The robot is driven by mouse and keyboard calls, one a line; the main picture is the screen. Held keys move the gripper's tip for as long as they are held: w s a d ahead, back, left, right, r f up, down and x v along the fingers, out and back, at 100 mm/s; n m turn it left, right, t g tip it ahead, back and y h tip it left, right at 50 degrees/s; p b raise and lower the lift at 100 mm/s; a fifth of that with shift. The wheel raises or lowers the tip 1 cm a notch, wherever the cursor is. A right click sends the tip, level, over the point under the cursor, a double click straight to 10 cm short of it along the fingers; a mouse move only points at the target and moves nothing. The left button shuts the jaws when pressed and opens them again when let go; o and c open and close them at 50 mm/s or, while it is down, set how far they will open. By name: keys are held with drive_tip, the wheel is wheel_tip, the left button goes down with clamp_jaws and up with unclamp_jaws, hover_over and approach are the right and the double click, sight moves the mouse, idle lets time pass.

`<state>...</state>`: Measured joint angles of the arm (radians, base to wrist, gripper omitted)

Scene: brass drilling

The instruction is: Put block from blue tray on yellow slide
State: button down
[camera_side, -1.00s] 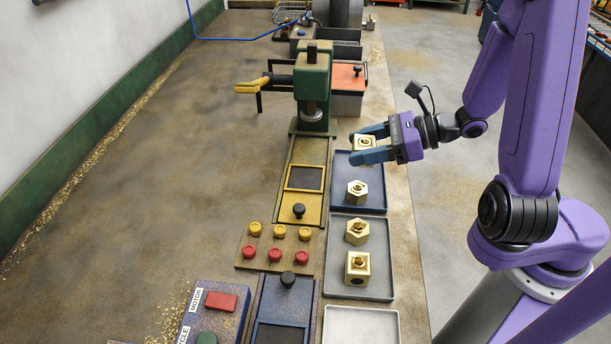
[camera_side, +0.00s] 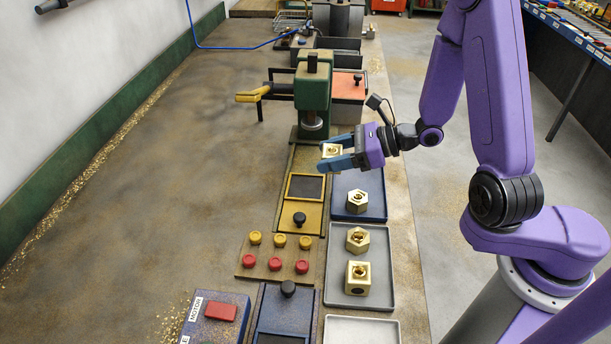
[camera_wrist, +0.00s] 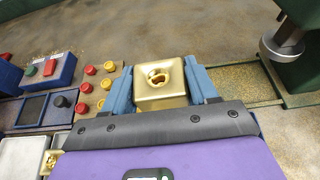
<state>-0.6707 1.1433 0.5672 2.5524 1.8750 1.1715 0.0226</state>
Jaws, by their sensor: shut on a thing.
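My gripper (camera_side: 338,158) is shut on a square brass block (camera_side: 331,150) with a hole in its top. The block also shows between the blue fingers in the wrist view (camera_wrist: 160,83). It is held in the air between the blue tray and the yellow slide. The yellow slide (camera_side: 318,214) has a dark square recess and a black knob, and lies to the left of and below the gripper. The blue tray (camera_side: 375,209) is on the right and holds a hexagonal brass block (camera_side: 357,201). In the wrist view the slide is mostly hidden behind the held block and gripper.
A green drill press (camera_side: 313,90) with a yellow handle stands behind the slide. A grey tray (camera_side: 383,270) with two brass blocks is in front of the blue tray. Yellow and red buttons (camera_side: 280,252) lie left of it. A blue slide (camera_side: 283,312) is nearer.

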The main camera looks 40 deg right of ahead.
drive_tip(key=shift+w+a+f, duration=0.15)
drive_tip(key=shift+w+f, duration=0.05)
drive_tip(key=shift+w, duration=0.3)
drive_tip(key=shift+w+a+f, duration=0.15)
drive_tip(key=shift+w+f, duration=0.05)
drive_tip(key=shift+w, duration=0.25)
hover_over(305, 187)
wheel_tip(305, 187, down, 6)
drive_tip(key=shift+s+r, duration=0.1)
drive_tip(key=shift+f, duration=1.55)
drive_tip(key=shift+f, duration=0.1)
drive_tip(key=shift+c, duration=1.6)
unclamp_jaws()
drive_tip(key=shift+f, duration=0.1)
